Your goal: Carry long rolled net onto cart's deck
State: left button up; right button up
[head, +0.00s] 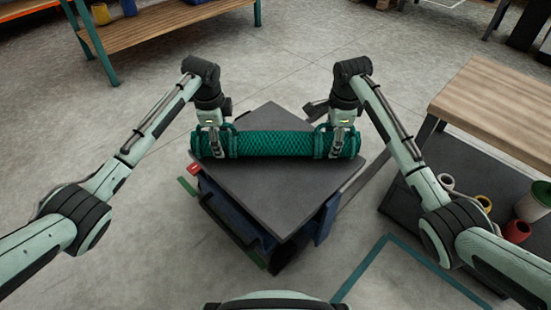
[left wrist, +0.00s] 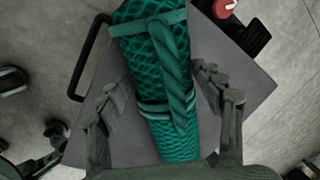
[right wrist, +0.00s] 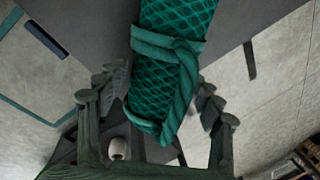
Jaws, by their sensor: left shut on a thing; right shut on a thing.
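The long rolled net (head: 275,143) is a green mesh roll with bands and a rope handle near each end. It lies level across the cart's dark grey deck (head: 285,185) in the head view; I cannot tell whether it touches the deck. My left gripper (head: 215,143) is shut on the roll near its left end. My right gripper (head: 338,143) is shut on it near its right end. In the left wrist view the net (left wrist: 165,90) runs between the fingers, with the rope handle (left wrist: 172,75) on top. The right wrist view shows the other end (right wrist: 165,85) likewise.
A wooden-topped bench (head: 500,95) stands at the right, with spools and a bucket (head: 535,200) on its dark lower shelf. Another wooden bench (head: 160,25) is at the back left. A red item (head: 194,169) is at the deck's left corner. Concrete floor around the cart is mostly clear.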

pick_arm(q)
jog(key=o, duration=1.9)
jog(key=shift+f, duration=0.2)
pick_arm(e)
jog(key=o, duration=1.9)
jog(key=shift+f, duration=0.15)
jog(key=shift+c, duration=0.2)
pick_arm(q)
jog(key=shift+r, duration=0.1)
pick_arm(e)
jog(key=shift+r, duration=0.2)
pick_arm(q)
jog(key=r, duration=0.4)
jog(key=s+r, duration=0.1)
jog(key=r, duration=0.2)
jog(key=s+r, duration=0.1)
jog(key=r, duration=0.3)
jog(key=shift+s+r, duration=0.15)
jog(key=shift+r, duration=0.15)
pick_arm(e)
notch_tip(320, 180, up, 11)
jog(key=s, duration=0.2)
jog(key=shift+s+r, duration=0.15)
jog(key=shift+r, duration=0.05)
